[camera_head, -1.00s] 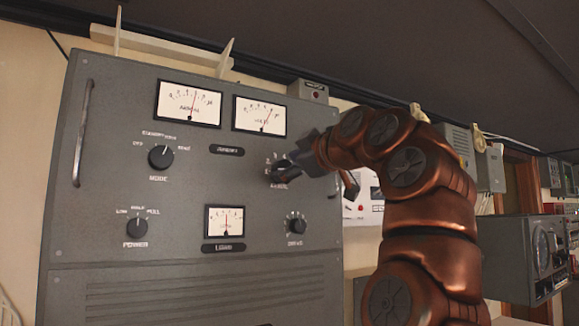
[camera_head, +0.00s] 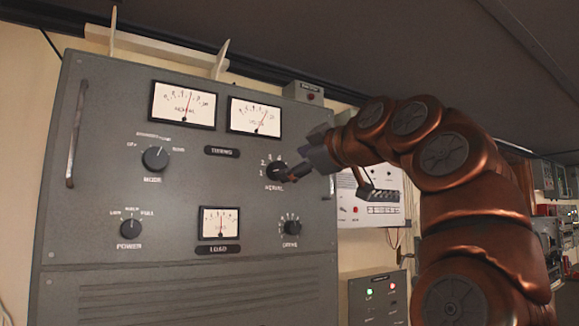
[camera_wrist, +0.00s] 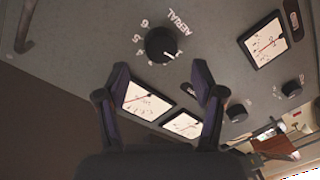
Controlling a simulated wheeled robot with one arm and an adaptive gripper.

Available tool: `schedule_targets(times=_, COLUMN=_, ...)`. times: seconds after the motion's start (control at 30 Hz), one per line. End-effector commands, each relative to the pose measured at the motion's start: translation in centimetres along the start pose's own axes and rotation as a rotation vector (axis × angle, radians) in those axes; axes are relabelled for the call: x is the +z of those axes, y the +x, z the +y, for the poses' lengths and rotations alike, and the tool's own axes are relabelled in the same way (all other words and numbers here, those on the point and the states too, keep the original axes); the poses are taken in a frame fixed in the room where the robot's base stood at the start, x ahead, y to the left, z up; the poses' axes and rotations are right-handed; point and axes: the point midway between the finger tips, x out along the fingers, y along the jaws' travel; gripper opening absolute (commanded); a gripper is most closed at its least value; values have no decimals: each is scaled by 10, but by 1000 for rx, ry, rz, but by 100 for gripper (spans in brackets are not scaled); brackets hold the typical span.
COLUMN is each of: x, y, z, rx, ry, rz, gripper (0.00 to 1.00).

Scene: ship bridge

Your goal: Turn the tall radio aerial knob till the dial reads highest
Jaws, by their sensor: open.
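The aerial knob (camera_head: 277,171) is a round black knob on the right part of the grey radio panel. It also shows in the wrist view (camera_wrist: 160,45), beside the printed word AERIAL and numbers, with a white pointer line. My gripper (camera_wrist: 160,82) is open, its two dark fingers spread apart and apart from the knob in the wrist view. In the head view my gripper (camera_head: 305,165) is at the knob's right, partly covering it. The upper left dial (camera_head: 182,104) has its red needle a little right of middle.
A second dial (camera_head: 255,117) is beside the first. A mode knob (camera_head: 155,158), power knob (camera_head: 131,228), load dial (camera_head: 220,222) and drive knob (camera_head: 291,225) share the panel. A metal handle (camera_head: 77,135) sticks out at the left edge.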

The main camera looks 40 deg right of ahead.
Motion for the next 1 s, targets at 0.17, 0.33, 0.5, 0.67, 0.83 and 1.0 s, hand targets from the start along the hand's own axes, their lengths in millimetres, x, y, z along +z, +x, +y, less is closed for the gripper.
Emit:
schedule_targets(times=0.17, x=0, y=-25, z=0, rx=1, ry=0, rz=0, gripper=68)
schedule_targets(times=0.33, x=0, y=-48, z=0, rx=0, ry=0, rz=0, gripper=68)
schedule_targets(times=0.5, x=0, y=-68, z=0, rx=1, ry=-1, rz=0, gripper=68)
schedule_targets(times=0.67, x=0, y=-75, z=0, rx=-1, ry=-1, rz=-1, gripper=68)
schedule_targets(times=0.83, x=1, y=-77, z=0, rx=-1, ry=-1, rz=-2, gripper=68)
schedule_targets(times=1.0, x=0, y=-76, z=0, rx=-1, ry=-1, rz=-1, gripper=68)
